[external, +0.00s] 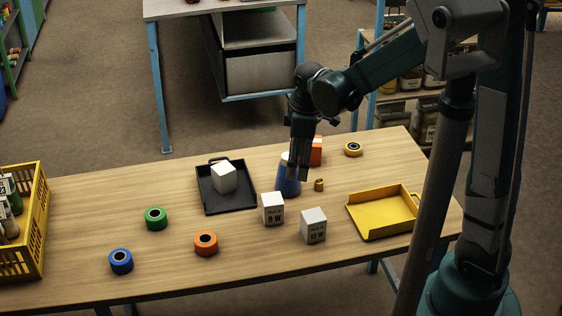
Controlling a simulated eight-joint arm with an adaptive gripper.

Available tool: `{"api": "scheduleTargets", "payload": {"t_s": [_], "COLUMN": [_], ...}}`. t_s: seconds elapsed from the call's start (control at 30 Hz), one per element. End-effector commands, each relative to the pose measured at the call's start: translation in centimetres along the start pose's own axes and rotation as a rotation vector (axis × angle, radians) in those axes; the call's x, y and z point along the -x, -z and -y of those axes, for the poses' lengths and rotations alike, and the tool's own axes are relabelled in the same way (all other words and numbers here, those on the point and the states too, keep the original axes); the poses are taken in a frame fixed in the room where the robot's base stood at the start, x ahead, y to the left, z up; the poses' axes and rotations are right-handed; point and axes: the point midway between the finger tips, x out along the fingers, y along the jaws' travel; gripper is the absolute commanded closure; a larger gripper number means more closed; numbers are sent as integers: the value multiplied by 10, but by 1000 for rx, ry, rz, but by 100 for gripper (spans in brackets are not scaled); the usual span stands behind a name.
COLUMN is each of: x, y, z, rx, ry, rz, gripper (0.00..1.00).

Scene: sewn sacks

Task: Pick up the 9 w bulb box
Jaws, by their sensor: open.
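The 9 W bulb box (273,209) is a small white carton with dark "9 W" print. It stands upright on the wooden table, in front of a blue cone-like object (287,184). My gripper (299,172) points down above and behind the box, close to the blue object and partly in front of it. It is open, with nothing visible between its fingers. Whether it touches the blue object cannot be told. A similar white box marked "12 W" (314,226) stands to the right of the 9 W box, a short gap away.
A black tray (238,205) holds a white box (224,177). A yellow tray (372,229) lies right. An orange box (316,151), a small brass part (319,185) and several tape rolls (205,243) stand around. A yellow crate (40,225) is far left.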

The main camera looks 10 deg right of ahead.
Motion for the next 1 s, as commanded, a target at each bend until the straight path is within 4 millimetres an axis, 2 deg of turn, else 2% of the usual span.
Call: {"api": "scheduleTargets", "payload": {"t_s": [0.3, 0.5, 0.7, 1.0], "x": [-39, -60, -69, -70], "y": [44, 62, 69, 69], "z": [21, 34, 40, 41], "rx": [177, 261, 298, 301], "ry": [56, 83, 95, 96], "rz": [45, 66, 75, 76], "gripper": [45, 45, 45, 45]}}
